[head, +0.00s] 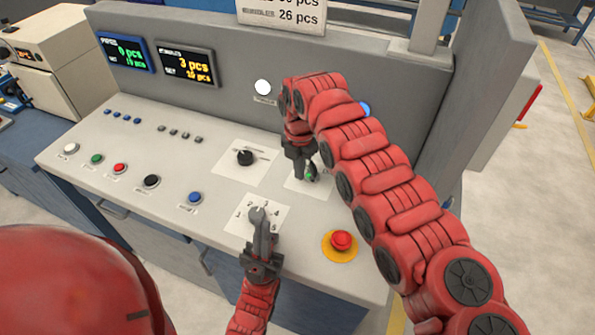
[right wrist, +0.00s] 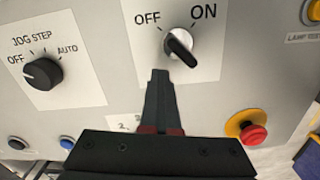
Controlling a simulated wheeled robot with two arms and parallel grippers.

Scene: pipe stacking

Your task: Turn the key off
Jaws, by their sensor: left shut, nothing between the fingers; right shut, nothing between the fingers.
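The key switch (right wrist: 181,46) shows in the right wrist view on a white plate marked OFF at left and ON at right. Its dark handle slants from upper left to lower right; which mark it points at I cannot tell. My right gripper (right wrist: 160,74) is shut and empty, its tips just below and left of the switch, apart from it in the picture. In the head view my right gripper (head: 309,175) hangs over the same plate and hides the switch. My left gripper (head: 261,212) is shut over the numbered plate (head: 240,225) and covers its middle.
A JOG/STEP/AUTO selector (right wrist: 42,74) lies left of the key plate. A red emergency button (head: 341,241) on a yellow base is at the front right. Several push buttons line the panel's left, including a blue one (head: 194,198). The upright back panel (head: 225,70) stands behind.

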